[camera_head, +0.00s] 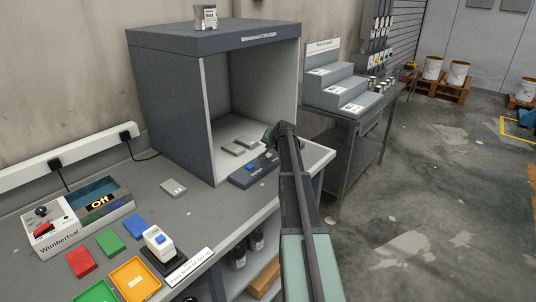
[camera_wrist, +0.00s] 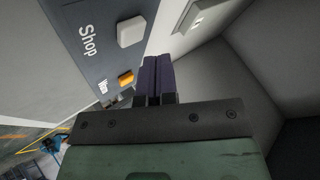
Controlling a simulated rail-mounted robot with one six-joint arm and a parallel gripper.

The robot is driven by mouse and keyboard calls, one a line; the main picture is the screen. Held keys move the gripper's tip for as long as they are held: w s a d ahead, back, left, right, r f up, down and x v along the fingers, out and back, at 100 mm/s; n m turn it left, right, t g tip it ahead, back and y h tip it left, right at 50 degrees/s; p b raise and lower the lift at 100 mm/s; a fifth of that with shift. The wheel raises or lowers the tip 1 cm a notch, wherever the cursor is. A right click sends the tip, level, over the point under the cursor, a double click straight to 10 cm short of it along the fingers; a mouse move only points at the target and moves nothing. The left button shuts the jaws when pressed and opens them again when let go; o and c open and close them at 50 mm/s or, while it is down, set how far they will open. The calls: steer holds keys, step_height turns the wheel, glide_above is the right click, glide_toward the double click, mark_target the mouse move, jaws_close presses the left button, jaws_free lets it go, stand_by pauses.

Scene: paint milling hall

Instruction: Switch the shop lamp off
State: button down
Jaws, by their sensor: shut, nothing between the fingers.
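The dark control strip (camera_head: 242,178) lies at the front floor of the grey light booth (camera_head: 165,95). A blue button (camera_head: 250,168) shows on it in the head view. In the wrist view the panel (camera_wrist: 75,15) bears the word "Shop" beside a pale grey button (camera_wrist: 132,31). Beside it is an orange button (camera_wrist: 126,79) with a partly readable label. My gripper (camera_wrist: 158,64) is shut and empty, its dark fingertips close to the panel, right of both buttons in the wrist view. Contact cannot be told. In the head view my arm hides the strip's right end.
Small grey plates (camera_head: 240,144) lie inside the booth. The bench holds an instrument (camera_head: 60,235) showing "Off", coloured tiles (camera_head: 110,242), a blue-buttoned handheld device (camera_head: 158,241) and a small grey plate (camera_head: 173,188). A stepped display (camera_head: 335,85) stands on another table at right.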

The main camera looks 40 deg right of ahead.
mark_target(270, 154)
step_height(270, 154, up, 6)
steer(key=p, duration=0.5)
steer(key=shift+f, duration=0.1)
steer(key=s+d+r+p, duration=0.1)
steer(key=s+r+p, duration=0.4)
steer(key=r+p, duration=0.2)
stand_by(1.1)
